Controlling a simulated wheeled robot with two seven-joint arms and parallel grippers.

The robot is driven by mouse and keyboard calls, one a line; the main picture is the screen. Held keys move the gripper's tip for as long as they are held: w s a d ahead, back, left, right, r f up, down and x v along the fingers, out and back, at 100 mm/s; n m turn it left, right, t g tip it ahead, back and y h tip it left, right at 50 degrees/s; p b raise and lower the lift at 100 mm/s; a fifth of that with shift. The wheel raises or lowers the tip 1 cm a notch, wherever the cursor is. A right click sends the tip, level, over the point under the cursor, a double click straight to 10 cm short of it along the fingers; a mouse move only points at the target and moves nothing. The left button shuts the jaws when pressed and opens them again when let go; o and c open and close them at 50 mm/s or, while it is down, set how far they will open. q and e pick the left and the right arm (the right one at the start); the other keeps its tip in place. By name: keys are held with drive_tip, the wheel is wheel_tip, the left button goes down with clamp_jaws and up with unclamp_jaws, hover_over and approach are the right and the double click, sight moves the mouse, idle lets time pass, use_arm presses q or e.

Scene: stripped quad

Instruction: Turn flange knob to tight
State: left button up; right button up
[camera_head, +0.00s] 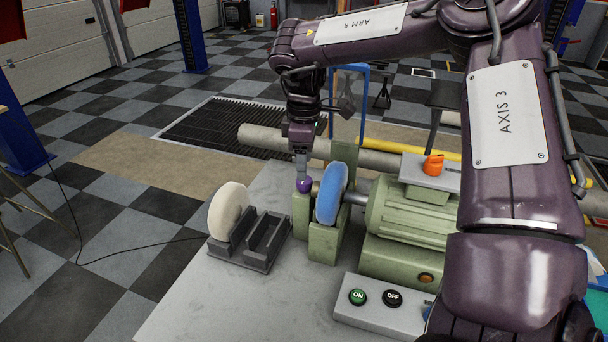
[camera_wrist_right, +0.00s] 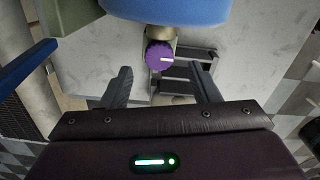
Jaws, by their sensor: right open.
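The purple flange knob (camera_head: 304,185) sits at the end of the spindle, in front of the blue wheel (camera_head: 332,192). In the right wrist view the knob (camera_wrist_right: 158,57) has a ribbed edge and a white line on its face that points right. My right gripper (camera_head: 301,168) is right by the knob in the head view, and partly overlaps it. In the right wrist view the open fingers (camera_wrist_right: 164,80) stand either side of the knob's line, with the knob beyond their tips and nothing between them. My left gripper is not in view.
A green motor (camera_head: 408,210) drives the wheel's shaft, with an orange knob (camera_head: 433,164) on top. A cream wheel (camera_head: 228,211) stands in a dark rack (camera_head: 265,243). A control box (camera_head: 378,308) has ON and OFF buttons. The grey bench is clear at front left.

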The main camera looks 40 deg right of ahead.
sight(304, 185)
drive_tip(key=shift+f, duration=2.3)
drive_tip(key=shift+c, duration=0.5)
